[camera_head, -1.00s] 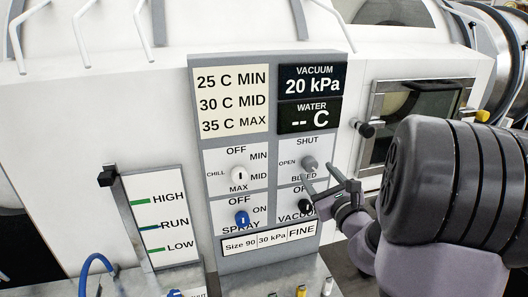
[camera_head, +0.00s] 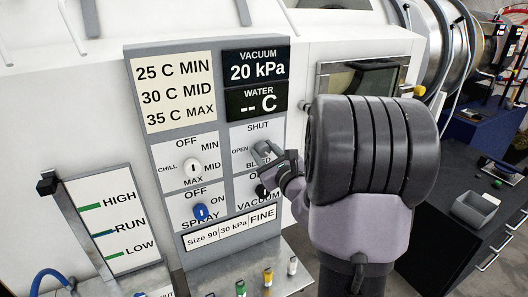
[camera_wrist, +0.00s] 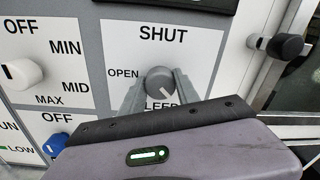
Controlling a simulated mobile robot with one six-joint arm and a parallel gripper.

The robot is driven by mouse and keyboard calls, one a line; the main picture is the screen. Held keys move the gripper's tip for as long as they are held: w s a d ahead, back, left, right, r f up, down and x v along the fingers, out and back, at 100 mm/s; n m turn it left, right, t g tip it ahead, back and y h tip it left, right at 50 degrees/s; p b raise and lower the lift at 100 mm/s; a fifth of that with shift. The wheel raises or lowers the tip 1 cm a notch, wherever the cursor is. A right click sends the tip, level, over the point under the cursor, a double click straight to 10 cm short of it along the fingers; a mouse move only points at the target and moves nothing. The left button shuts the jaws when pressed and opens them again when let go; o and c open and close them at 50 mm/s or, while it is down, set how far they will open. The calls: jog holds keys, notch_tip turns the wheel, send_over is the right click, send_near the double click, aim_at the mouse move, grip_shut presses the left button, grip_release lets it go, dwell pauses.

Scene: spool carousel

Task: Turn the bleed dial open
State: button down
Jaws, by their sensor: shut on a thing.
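The bleed dial (camera_wrist: 158,78) is a round grey knob on the white control panel, with SHUT printed above it and OPEN to its left. A short white mark shows toward the lower right of its face. My gripper (camera_wrist: 160,86) has one grey finger on each side of the dial and is shut on it. In the head view my gripper (camera_head: 265,153) reaches the dial from the lower right and covers most of it. The BLEED label below is partly hidden by my gripper.
The white chill dial (camera_head: 193,168) is left of the bleed dial, with the blue spray knob (camera_head: 201,212) below it. The black vacuum knob (camera_head: 262,191) sits close beneath my gripper. The display reads 20 kPa. A black door knob (camera_wrist: 285,45) is to the right.

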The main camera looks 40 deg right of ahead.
jog(key=m+p, duration=0.3)
jog(key=shift+r, duration=0.2)
jog(key=m+p, duration=0.3)
jog(key=shift+m, duration=0.3)
jog(key=m+p, duration=0.3)
jog(key=shift+p, duration=0.4)
jog(key=m+p, duration=0.3)
jog(key=m, duration=0.1)
jog(key=shift+p, duration=0.4)
jog(key=m+p, duration=0.7)
jog(key=shift+y, duration=0.3)
jog(key=m+p, duration=0.3)
jog(key=shift+m, duration=0.4)
jog(key=shift+f+m+p, duration=0.15)
jog(key=shift+m+p, duration=0.4)
jog(key=shift+m, duration=0.35)
